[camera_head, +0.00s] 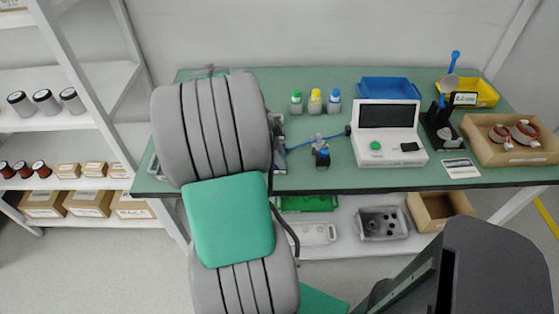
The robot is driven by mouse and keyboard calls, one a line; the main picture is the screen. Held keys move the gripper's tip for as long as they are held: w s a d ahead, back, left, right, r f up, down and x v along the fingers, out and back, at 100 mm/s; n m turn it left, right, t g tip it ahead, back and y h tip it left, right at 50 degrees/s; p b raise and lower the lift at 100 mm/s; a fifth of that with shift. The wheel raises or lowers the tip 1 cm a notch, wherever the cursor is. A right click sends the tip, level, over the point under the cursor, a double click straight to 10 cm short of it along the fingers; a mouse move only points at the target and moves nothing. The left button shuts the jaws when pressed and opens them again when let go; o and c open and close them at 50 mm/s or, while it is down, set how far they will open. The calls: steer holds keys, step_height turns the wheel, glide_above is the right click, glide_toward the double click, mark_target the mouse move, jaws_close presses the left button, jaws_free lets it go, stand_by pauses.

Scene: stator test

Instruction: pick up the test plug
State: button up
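A thin blue cable (308,144) runs left from the white tester (388,148) across the green bench (340,183). Its left end meets grey parts beside my arm, and I cannot make out a plug there. A small upright piece with a dark and blue body and a grey top (322,153) stands left of the tester, close to the cable; I cannot tell whether it is the test plug. My grey and green arm covers the left part of the bench.
Green, yellow and blue-capped bottles (315,102) stand behind. A blue tray (389,88), a yellow bin (468,92), a black stand (440,127) and a cardboard box (511,152) with copper-wound parts are at right. Bare bench lies along the front edge.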

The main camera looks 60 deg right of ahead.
jaws_close()
stand_by(0.3)
